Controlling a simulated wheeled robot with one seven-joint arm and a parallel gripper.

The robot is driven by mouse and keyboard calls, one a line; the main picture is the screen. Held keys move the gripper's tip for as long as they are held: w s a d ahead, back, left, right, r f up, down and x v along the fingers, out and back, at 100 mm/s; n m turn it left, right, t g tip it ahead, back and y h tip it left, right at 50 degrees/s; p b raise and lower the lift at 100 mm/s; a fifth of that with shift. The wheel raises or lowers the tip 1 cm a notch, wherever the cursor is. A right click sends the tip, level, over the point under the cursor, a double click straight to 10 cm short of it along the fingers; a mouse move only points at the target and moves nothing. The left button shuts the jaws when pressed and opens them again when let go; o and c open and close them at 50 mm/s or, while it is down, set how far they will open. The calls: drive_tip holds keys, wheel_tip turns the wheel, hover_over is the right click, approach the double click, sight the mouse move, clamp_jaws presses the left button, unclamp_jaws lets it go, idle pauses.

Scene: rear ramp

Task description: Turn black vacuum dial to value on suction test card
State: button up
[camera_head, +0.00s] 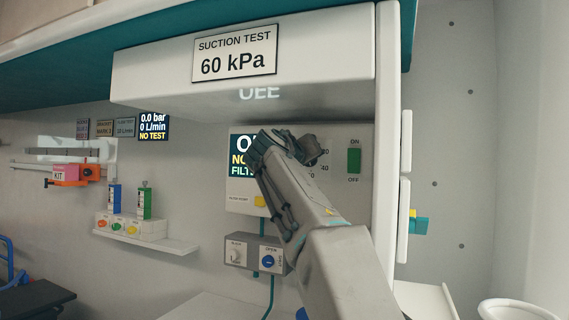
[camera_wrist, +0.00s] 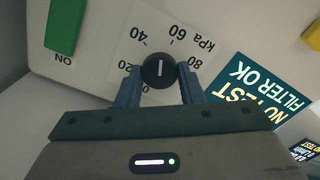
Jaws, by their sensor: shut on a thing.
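The card (camera_head: 235,53) on the overhead housing reads "SUCTION TEST 60 kPa". In the wrist view, the round black dial (camera_wrist: 158,71) sits on a white scale plate marked 20, 40, 60, 80 and kPa, seen upside down. Its white line stands upright in the picture, its upper end between the 40 and 60 marks. My gripper (camera_wrist: 159,78) is shut on the dial, a finger on each side. In the head view my gripper (camera_head: 288,147) is at the panel and hides the dial; part of the scale shows beside it.
A green ON/OFF switch (camera_head: 354,161) is right of the dial. A display (camera_head: 240,156), partly covered by my arm, reads NO TEST and FILTER OK in the wrist view. The housing overhangs the panel. A lower box (camera_head: 252,254) has two knobs.

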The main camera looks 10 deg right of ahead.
drive_tip(key=m, duration=0.2)
drive_tip(key=m+b, duration=0.1)
drive_tip(key=m, duration=0.3)
drive_tip(key=shift+r+b, duration=0.25)
drive_tip(key=shift+b, duration=0.15)
drive_tip(key=shift+a, duration=0.1)
drive_tip(key=o, duration=1)
drive_tip(key=shift+a+f, duration=0.1)
drive_tip(key=shift+a, duration=0.05)
drive_tip(key=shift+f, duration=0.1)
drive_tip(key=b+v, duration=0.3)
drive_tip(key=v, duration=1.1)
